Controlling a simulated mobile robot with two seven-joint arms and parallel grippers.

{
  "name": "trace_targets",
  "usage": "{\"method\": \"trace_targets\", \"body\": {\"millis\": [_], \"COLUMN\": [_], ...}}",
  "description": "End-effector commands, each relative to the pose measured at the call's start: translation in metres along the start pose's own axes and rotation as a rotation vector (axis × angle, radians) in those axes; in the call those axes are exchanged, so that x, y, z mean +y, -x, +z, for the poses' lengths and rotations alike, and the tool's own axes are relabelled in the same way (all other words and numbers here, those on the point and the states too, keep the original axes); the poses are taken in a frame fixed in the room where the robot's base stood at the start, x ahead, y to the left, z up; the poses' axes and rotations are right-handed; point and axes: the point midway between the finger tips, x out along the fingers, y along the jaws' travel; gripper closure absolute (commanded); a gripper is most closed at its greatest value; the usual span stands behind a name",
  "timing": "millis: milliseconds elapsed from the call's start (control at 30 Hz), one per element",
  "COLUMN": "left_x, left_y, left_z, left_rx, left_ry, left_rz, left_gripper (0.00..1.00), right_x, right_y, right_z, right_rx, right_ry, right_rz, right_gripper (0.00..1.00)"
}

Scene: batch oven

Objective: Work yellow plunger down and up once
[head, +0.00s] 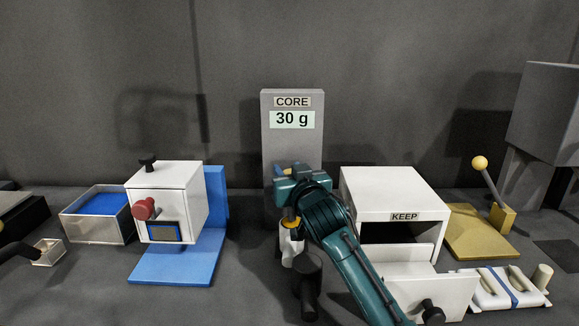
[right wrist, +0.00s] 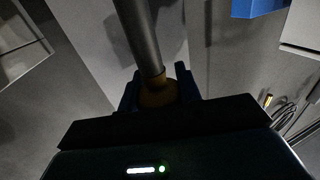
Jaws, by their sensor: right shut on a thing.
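My right gripper (head: 287,180) is in front of the grey CORE column (head: 291,152), whose display reads 30 g. It is shut on the yellow plunger (right wrist: 158,94), whose amber-yellow knob sits between the fingers in the right wrist view. A grey rod (right wrist: 138,35) runs from the knob to the top of that view. In the head view the gripper and forearm hide most of the plunger. Below the gripper stands a white body (head: 291,245) with a yellow top, partly covered by my arm.
Left of the column are a white box (head: 165,205) with a red knob on a blue stand and a clear bin (head: 97,222). To the right are the white KEEP box (head: 392,190), its open drawer, and a yellow-balled lever (head: 480,163). A black-handled dark object (head: 308,275) stands close in front.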

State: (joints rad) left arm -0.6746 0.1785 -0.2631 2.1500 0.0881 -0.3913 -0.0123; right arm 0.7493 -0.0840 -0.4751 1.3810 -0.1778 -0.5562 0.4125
Motion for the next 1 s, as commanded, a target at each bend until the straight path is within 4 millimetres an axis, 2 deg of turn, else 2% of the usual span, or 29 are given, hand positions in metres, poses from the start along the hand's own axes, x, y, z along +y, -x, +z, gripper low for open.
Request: {"method": "trace_targets", "body": {"millis": [133, 167, 400, 767, 867, 1000], "left_x": [0.0, 0.0, -0.001, -0.001, -0.001, -0.001], "left_y": [0.001, 0.001, 0.001, 0.0, 0.0, 0.0], "left_z": [-0.004, -0.005, -0.005, 0.001, 0.002, 0.003], "left_rx": [0.007, 0.008, 0.009, -0.002, -0.004, -0.004], "left_ry": [0.0, 0.0, 0.002, 0.003, 0.004, 0.005], "left_rz": [0.0, -0.001, -0.003, -0.005, -0.005, -0.005], "left_gripper": [0.64, 0.64, 0.64, 0.64, 0.64, 0.64], "right_x": [0.0, 0.0, 0.0, 0.0, 0.0, 0.0], "right_y": [0.0, 0.0, 0.0, 0.004, 0.014, 0.037], "right_z": [0.0, 0.0, -0.001, 0.0, 0.0, 0.0], "right_rx": [-0.002, -0.002, -0.002, -0.002, 0.0, -0.001], "right_ry": [-0.001, -0.001, 0.0, 0.0, 0.0, -0.001], "right_rz": [0.0, 0.0, 0.0, 0.0, 0.0, 0.0], "right_gripper": [1.0, 0.65, 0.46, 0.44, 0.44, 0.44]}}
